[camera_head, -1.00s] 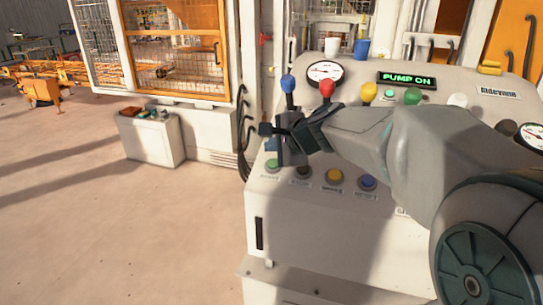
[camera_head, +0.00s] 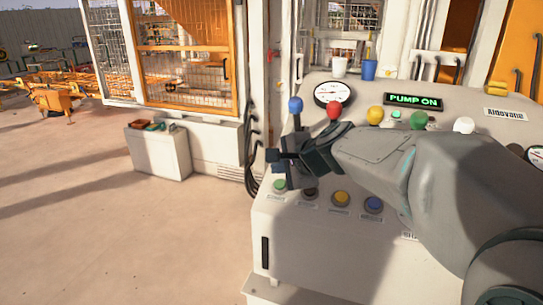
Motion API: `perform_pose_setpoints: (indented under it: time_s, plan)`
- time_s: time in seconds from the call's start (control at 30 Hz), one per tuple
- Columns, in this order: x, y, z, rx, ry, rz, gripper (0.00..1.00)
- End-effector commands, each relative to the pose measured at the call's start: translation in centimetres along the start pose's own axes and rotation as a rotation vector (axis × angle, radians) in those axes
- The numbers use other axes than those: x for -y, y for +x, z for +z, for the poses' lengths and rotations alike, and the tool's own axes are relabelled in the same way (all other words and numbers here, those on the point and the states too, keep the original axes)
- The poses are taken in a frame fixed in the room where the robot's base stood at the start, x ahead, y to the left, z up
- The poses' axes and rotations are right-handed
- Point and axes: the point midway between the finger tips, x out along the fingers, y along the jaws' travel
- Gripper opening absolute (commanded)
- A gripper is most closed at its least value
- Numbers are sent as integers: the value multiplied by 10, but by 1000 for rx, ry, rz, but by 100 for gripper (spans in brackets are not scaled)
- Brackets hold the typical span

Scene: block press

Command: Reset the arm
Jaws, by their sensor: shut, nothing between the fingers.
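My gripper (camera_head: 281,160) is shut and empty, on the end of my grey arm, which reaches in from the right. It is in front of the white control console (camera_head: 310,243), between the levers and the row of buttons; I cannot tell whether it touches the panel. A blue-knobbed lever (camera_head: 296,105) stands just above it. A red-knobbed lever (camera_head: 334,109) is to the right, its lower part hidden by my arm. Below are a green button (camera_head: 280,186), a dark button (camera_head: 310,193), a yellow button (camera_head: 341,199) and a blue button (camera_head: 374,205).
A display (camera_head: 413,101) reads "PUMP ON" beside a gauge (camera_head: 333,94). Yellow (camera_head: 376,115), green (camera_head: 419,119) and white (camera_head: 463,125) knobs stand farther right. A white cup (camera_head: 340,67) and blue cup (camera_head: 369,70) are at the back. The floor at left is open.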

Motion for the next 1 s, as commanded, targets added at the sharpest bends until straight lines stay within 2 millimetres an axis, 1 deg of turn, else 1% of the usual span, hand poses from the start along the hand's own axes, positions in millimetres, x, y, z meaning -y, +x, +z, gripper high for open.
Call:
perform_pose_setpoints:
  time_s: [0.07,0.17,0.2,0.23,0.27,0.3,0.37,0.4,0.5,0.6,0.7,0.8,1.0]
  plan:
    - [-23,-13,4,0,-125,57,0]
    - [-68,-35,8,7,-355,172,0]
    - [-89,-45,9,14,-454,226,0]
    - [-104,-52,9,20,-528,267,0]
    - [-119,-60,8,27,-600,308,0]
    - [-139,-70,7,38,-695,366,0]
    - [-168,-86,4,58,-825,450,0]
    - [-186,-95,2,72,-904,503,0]
    - [-222,-116,-5,108,-1065,620,0]
    - [-246,-132,-11,137,-1172,704,0]
    - [-258,-139,-13,155,-1227,750,0]
    - [-261,-142,-14,161,-1247,766,0]
    - [-261,-141,-14,160,-1245,765,0]
